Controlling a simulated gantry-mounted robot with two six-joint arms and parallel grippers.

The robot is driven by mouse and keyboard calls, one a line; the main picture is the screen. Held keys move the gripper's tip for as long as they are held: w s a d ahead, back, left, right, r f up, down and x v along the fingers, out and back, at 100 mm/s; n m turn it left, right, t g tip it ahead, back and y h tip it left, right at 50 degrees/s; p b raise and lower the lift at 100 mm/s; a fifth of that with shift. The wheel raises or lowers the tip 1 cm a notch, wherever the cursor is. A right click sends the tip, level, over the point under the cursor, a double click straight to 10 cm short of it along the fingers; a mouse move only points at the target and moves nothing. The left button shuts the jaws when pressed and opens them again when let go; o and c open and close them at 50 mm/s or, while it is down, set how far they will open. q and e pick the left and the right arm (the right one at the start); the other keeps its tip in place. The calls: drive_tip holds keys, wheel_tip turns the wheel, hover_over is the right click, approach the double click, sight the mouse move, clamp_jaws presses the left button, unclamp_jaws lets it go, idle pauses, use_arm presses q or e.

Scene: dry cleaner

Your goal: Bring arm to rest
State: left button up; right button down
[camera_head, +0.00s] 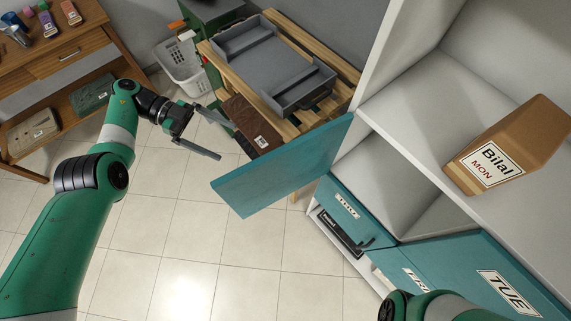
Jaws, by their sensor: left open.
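My left gripper (207,134) is open and empty in the head view. Its fingers point right, near a dark brown tagged item (250,122) on the wooden slatted bench; I cannot tell whether they touch it. My left arm, green and black, comes in from the lower left over the tiled floor. Part of my right arm (432,305) shows at the bottom right edge. Its gripper is out of the picture.
A teal door (283,165) stands open right of the left gripper. A grey tray (283,62) lies on the bench (340,73). A white basket (180,68) is behind. A package labelled Bilal MON (525,135) sits on the white shelf. A wooden cabinet (85,55) stands left. Floor below is clear.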

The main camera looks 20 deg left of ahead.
use_arm(q)
drive_tip(key=p+x, duration=0.3)
drive_tip(key=x, duration=0.6)
drive_tip(key=shift+d, duration=0.1)
idle(0.4)
drive_tip(key=w+b+v, duration=0.1)
drive_tip(key=b+v, duration=0.2)
drive_tip(key=v, duration=0.7)
drive_tip(key=shift+s, duration=0.5)
